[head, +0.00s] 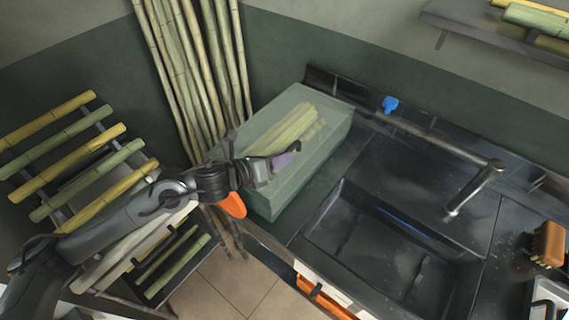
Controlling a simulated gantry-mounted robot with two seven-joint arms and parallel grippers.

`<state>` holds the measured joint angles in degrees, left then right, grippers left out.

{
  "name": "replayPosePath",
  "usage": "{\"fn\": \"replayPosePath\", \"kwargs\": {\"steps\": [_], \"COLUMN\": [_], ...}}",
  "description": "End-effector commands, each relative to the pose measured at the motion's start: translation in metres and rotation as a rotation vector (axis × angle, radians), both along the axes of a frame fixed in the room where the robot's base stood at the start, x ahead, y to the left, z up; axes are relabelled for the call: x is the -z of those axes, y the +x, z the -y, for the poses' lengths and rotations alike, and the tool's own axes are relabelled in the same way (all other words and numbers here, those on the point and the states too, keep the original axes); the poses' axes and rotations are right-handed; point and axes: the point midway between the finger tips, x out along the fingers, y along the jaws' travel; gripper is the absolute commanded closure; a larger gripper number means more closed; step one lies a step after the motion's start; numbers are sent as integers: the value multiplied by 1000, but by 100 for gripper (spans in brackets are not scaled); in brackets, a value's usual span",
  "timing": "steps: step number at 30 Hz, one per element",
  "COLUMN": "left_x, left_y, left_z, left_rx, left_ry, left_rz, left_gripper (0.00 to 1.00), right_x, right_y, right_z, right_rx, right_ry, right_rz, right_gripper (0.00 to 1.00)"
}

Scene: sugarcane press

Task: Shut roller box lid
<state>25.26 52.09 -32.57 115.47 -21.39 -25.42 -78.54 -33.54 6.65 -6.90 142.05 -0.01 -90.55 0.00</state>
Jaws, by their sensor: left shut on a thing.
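A greenish see-through box (318,170) stands on the dark counter left of the sink, with pale yellow-green cane pieces (290,128) showing inside it. I cannot tell for sure whether it is the roller box, and no separate lid edge is clear. My left gripper (285,156) is over the box's left part, its fingers shut on a small purple piece (284,160). The piece's link to the box or a lid is too small to tell. My right gripper is not in view.
A black sink (390,245) with a tap (472,190) lies right of the box. A blue knob (390,104) is behind it. A brown brush (548,243) lies far right. Tall canes (195,75) lean on the wall; a cane rack (80,160) stands left.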

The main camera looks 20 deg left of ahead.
Motion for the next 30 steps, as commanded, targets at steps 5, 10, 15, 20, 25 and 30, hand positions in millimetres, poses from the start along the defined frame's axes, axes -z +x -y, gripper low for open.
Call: {"fn": "replayPosePath", "kwargs": {"steps": [5,10,15,20,25,30], "left_x": [9,11,12,13,13,8], "left_y": [-2,-2,-2,-2,-2,-2], "left_z": [4,4,4,4,4,4], "left_rx": [4,3,2,2,2,2], "left_ry": [34,46,47,47,47,47], "left_rz": [7,9,6,4,6,8], "left_gripper": [100,100,100,77,73,73], "right_x": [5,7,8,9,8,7], "right_y": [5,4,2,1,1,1], "right_z": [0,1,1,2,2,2], "right_rx": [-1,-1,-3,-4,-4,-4], "right_ry": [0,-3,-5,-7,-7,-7], "right_rz": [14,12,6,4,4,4], "right_gripper": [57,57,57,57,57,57]}}
